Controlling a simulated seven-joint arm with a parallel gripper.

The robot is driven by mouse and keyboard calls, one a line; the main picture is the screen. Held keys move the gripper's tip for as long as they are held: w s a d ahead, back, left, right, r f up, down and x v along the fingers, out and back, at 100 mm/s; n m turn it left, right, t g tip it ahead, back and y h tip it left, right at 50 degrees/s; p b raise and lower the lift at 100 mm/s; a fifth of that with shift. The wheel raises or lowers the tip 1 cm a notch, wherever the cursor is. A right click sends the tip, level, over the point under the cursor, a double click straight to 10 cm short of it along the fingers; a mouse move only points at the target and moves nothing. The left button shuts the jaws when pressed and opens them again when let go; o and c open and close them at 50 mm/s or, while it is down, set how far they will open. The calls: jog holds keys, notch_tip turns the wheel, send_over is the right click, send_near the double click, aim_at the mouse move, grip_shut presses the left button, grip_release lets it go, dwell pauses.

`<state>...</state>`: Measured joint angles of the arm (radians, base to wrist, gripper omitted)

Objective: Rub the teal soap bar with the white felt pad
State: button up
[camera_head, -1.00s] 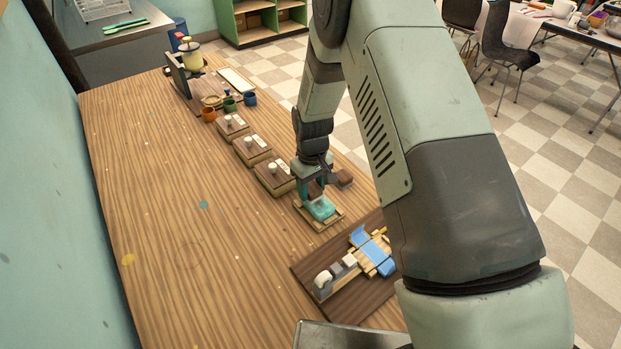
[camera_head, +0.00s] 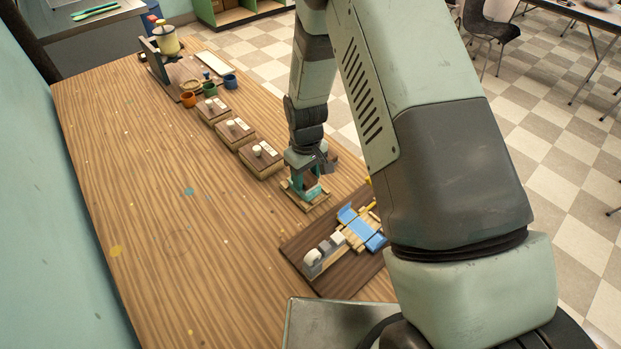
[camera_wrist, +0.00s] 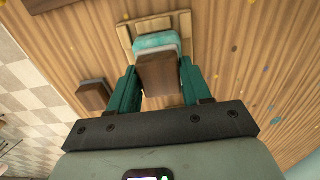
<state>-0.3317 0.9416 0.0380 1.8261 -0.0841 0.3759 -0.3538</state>
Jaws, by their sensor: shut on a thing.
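The teal soap bar (camera_wrist: 157,41) lies in a shallow light-wood tray (camera_wrist: 125,37) in the wrist view. My gripper (camera_wrist: 158,69) is shut on a brown wooden block (camera_wrist: 158,77), with a teal finger on each side of it. The block overlaps the near part of the soap; I cannot tell whether they touch. In the head view my gripper (camera_head: 306,178) points down over the tray and mostly covers the soap.
Several lidded wooden boxes (camera_head: 261,159) stand in a row behind. A dark board (camera_head: 340,283) with blue-and-wood pieces lies in front. The table's left side (camera_head: 160,220) is mostly clear.

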jog(key=w+a, duration=0.2)
jog(key=a, duration=0.1)
jog(key=shift+w, duration=0.4)
jog(key=shift+w+r, duration=0.15)
notch_tip(320, 180, up, 8)
dwell(0.6)
